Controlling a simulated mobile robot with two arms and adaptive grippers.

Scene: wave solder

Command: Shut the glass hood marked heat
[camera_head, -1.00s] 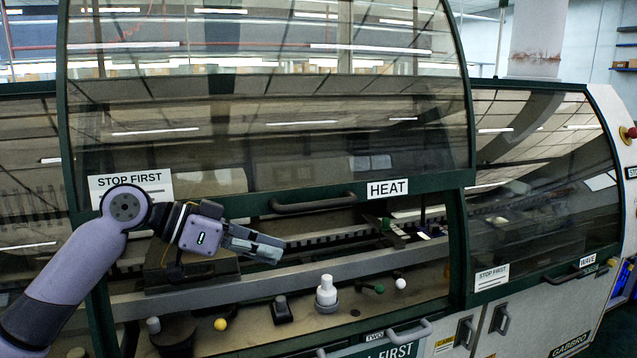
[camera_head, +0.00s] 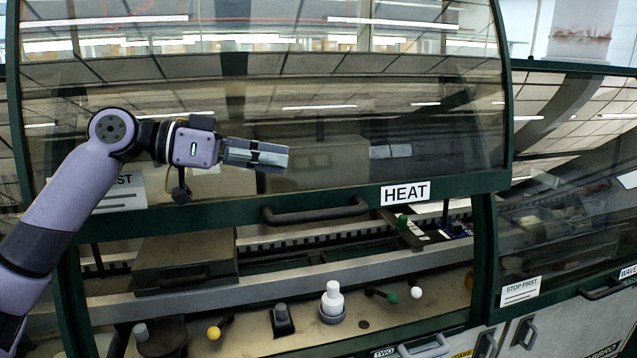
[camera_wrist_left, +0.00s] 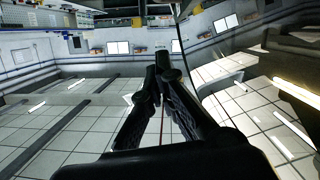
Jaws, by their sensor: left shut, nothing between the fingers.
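The glass hood marked HEAT (camera_head: 330,120) has a dark green frame and is partly raised, with an open gap below its lower edge. Its HEAT label (camera_head: 405,193) and dark bar handle (camera_head: 315,210) are on that lower edge. My left gripper (camera_head: 286,160) is shut and empty, in front of the glass, above and a little left of the handle, apart from the handle. In the left wrist view the closed fingers (camera_wrist_left: 163,70) show with nothing between them. My right gripper is not in view.
Under the hood lie a conveyor rail (camera_head: 260,280), a white bottle (camera_head: 332,298), a yellow knob (camera_head: 214,333) and a white knob (camera_head: 416,292). To the right, the hood marked WAVE (camera_head: 570,170) is down. A STOP FIRST sign (camera_head: 521,291) is on it.

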